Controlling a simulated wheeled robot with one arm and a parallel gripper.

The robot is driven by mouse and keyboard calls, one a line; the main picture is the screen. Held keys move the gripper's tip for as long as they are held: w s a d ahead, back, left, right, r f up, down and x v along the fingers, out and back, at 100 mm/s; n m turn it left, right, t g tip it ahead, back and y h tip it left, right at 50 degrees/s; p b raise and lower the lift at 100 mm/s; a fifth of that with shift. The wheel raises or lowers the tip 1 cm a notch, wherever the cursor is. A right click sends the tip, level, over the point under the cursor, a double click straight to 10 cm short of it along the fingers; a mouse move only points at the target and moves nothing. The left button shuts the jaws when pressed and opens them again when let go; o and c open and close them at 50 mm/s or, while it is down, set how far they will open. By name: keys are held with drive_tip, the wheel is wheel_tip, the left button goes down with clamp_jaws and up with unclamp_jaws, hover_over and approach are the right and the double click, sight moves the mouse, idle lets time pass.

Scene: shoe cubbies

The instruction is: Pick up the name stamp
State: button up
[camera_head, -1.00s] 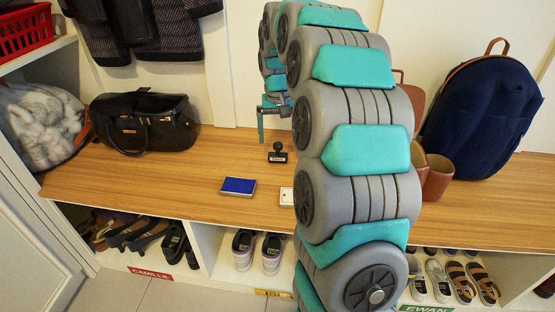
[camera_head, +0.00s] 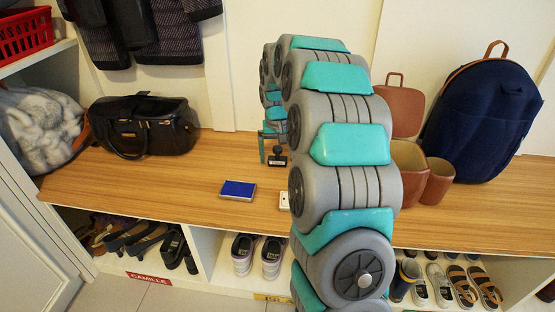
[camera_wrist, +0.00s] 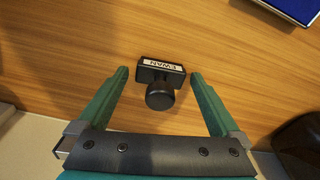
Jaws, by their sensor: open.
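The name stamp (camera_head: 278,155) is small and black and stands on the wooden bench top (camera_head: 120,185). In the wrist view the stamp (camera_wrist: 163,75) shows its round knob and a white label that reads EWAN, upside down. My gripper (camera_wrist: 160,75) is open, with one green finger on each side of the stamp and a gap to both. In the head view my gripper (camera_head: 274,148) is at the stamp, its far finger partly hidden by my arm. Whether the fingers are level with the stamp's base is hard to tell.
A blue ink pad (camera_head: 238,189) lies in front of the stamp, with a small white item (camera_head: 284,200) partly behind my arm. A black bag (camera_head: 145,125) sits to the left. Brown containers (camera_head: 437,180) and a navy backpack (camera_head: 485,115) stand to the right.

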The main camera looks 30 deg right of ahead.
sight(278, 147)
drive_tip(key=c, duration=1.2)
drive_tip(key=shift+r, duration=0.1)
drive_tip(key=shift+c, duration=0.2)
drive_tip(key=shift+r, duration=1.65)
drive_tip(key=s+a, duration=0.3)
drive_tip(key=s, duration=0.1)
drive_tip(key=s+a+r, duration=0.1)
drive_tip(key=s+a, duration=0.2)
drive_tip(key=s, duration=0.2)
drive_tip(key=s+a, duration=0.3)
drive_tip(key=s, duration=0.1)
drive_tip(key=shift+s+r, duration=0.15)
drive_tip(key=shift+r, duration=0.1)
